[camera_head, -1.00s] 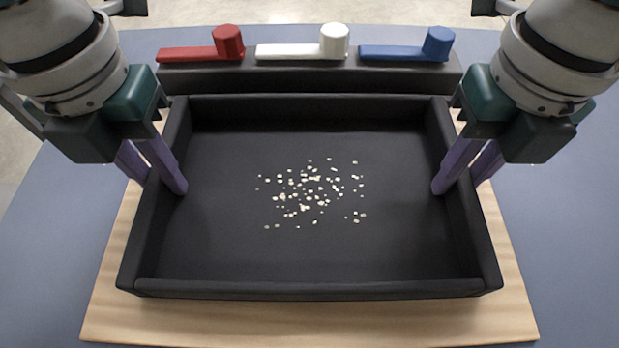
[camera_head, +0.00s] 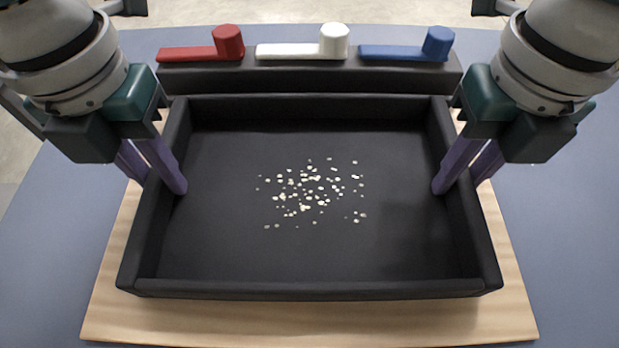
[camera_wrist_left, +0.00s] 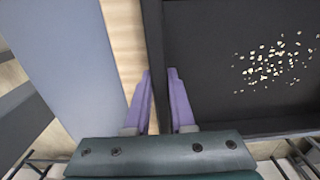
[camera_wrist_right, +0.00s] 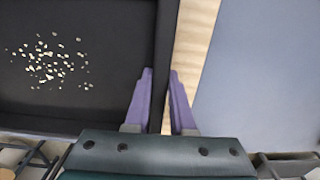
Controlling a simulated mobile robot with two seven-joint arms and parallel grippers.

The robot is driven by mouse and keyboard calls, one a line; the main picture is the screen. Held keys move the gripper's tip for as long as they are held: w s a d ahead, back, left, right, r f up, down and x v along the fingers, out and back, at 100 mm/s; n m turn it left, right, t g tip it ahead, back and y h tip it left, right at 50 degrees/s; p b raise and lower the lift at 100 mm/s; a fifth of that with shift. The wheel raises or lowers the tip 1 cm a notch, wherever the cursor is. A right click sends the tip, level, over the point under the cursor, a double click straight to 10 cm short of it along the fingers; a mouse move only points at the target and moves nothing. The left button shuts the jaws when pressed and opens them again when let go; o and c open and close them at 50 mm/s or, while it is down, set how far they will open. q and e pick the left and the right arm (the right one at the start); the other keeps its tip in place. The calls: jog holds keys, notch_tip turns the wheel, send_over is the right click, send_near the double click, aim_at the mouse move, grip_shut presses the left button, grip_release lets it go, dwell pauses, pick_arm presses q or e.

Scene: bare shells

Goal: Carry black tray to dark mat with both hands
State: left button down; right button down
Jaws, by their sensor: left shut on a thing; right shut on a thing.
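The black tray (camera_head: 320,289) is a wide, shallow rectangular tray with raised walls, over a light wooden board. Small pale bits (camera_head: 310,190) lie scattered on its floor. My left gripper (camera_head: 160,178) is shut on the tray's left wall, one purple finger inside and one outside; the left wrist view shows this grip (camera_wrist_left: 161,90). My right gripper (camera_head: 460,178) is shut on the right wall in the same way, as the right wrist view shows (camera_wrist_right: 162,90). The tray looks level. I cannot tell whether it touches the board. No separate dark mat can be made out.
The wooden board (camera_head: 310,322) shows around the tray on a blue-grey table (camera_head: 50,240). Behind the tray, a dark block (camera_head: 310,77) carries a red (camera_head: 205,47), a white (camera_head: 305,45) and a blue (camera_head: 410,47) handle-like piece. The table is clear at both sides.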

pick_arm(q)
jog(key=shift+r, duration=0.15)
pick_arm(e)
jog(key=shift+r, duration=0.15)
